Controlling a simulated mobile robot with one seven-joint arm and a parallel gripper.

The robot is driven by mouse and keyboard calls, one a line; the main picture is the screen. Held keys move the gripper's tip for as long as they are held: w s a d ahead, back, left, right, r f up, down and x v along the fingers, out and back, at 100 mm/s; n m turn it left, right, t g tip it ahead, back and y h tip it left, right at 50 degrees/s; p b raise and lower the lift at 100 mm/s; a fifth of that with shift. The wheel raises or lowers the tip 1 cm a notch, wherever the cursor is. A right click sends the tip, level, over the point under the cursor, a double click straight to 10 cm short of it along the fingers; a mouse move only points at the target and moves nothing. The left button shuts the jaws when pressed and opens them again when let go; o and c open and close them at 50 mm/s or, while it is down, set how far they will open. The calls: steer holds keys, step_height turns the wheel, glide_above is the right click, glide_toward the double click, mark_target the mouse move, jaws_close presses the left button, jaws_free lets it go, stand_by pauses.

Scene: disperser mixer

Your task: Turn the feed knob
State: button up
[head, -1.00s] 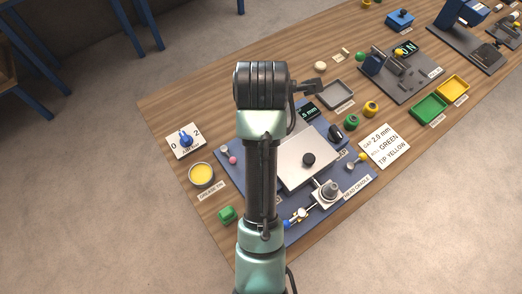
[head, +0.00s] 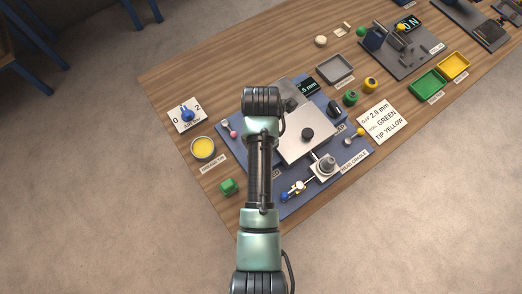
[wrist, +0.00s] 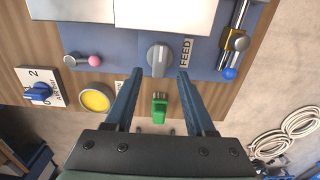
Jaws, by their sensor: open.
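The feed knob (wrist: 159,57) is a round grey knob with a raised upright ridge, on the blue machine base beside a "FEED" label (wrist: 186,52). It shows in the wrist view; in the head view my arm hides it. My gripper (wrist: 160,73) is open and empty, with its two blue fingers apart. In the wrist view the fingertips lie just below the knob in the picture, one to each side. I cannot tell how high they are above it. The machine base (head: 228,150) lies on the wooden table.
A green block (wrist: 159,105) shows between the fingers. A yellow grease tin (wrist: 96,99), a blue air knob (wrist: 39,92) and a pink-ended lever (wrist: 92,60) are to the left. A rod with a brass collar (wrist: 236,41) and blue end is to the right.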

steer(key=shift+f, duration=1.7)
jaws_close()
